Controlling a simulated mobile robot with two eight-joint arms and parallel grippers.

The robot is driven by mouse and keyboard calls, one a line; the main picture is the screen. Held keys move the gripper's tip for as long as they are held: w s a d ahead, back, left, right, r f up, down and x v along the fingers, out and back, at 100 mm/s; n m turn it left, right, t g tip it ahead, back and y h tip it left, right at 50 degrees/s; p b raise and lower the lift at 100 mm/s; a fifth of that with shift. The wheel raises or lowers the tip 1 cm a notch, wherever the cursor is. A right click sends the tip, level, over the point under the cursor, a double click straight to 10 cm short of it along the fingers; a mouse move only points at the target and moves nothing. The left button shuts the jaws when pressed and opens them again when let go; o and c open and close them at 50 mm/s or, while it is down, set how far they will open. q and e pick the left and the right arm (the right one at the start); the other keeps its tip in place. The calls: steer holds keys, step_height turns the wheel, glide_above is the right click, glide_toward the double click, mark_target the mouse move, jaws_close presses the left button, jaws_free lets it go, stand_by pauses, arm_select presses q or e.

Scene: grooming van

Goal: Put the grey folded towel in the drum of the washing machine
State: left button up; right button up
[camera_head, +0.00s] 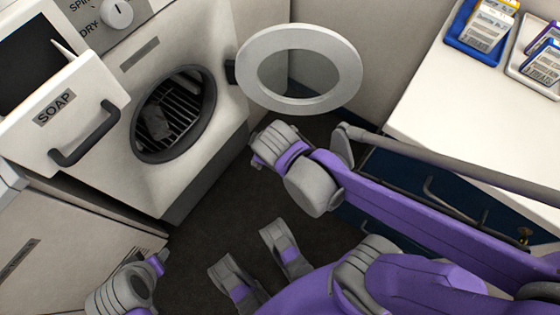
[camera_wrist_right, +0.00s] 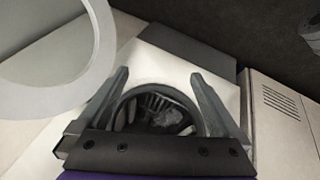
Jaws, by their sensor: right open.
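The washing machine (camera_head: 222,130) stands at left with its round drum opening (camera_head: 208,100) uncovered. A grey bundle that looks like the folded towel (camera_head: 156,122) lies inside the dark ribbed drum. It also shows in the right wrist view (camera_wrist_right: 168,116), apart from the fingers. My right gripper (camera_head: 259,153) is outside the machine, right of the opening and below the door. Its two fingers (camera_wrist_right: 160,88) are spread and empty, facing the drum. My left gripper (camera_head: 157,262) is at the lower left, low beside the cabinet; its fingers cannot be made out.
The round door (camera_head: 258,42) stands open right of the drum. The soap drawer (camera_head: 88,92) sticks out at upper left. A white counter (camera_head: 425,105) with blue and grey trays is at right, above blue drawers. Dark floor (camera_head: 215,200) is clear before the machine.

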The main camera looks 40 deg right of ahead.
steer(key=s+f+m+g+y, duration=0.1)
steer(key=s+m, duration=0.5)
steer(key=s, duration=0.2)
steer(key=shift+s+a+y, duration=0.2)
steer(key=shift+a+y, duration=0.1)
steer(key=shift+a, duration=0.1)
stand_by(0.5)
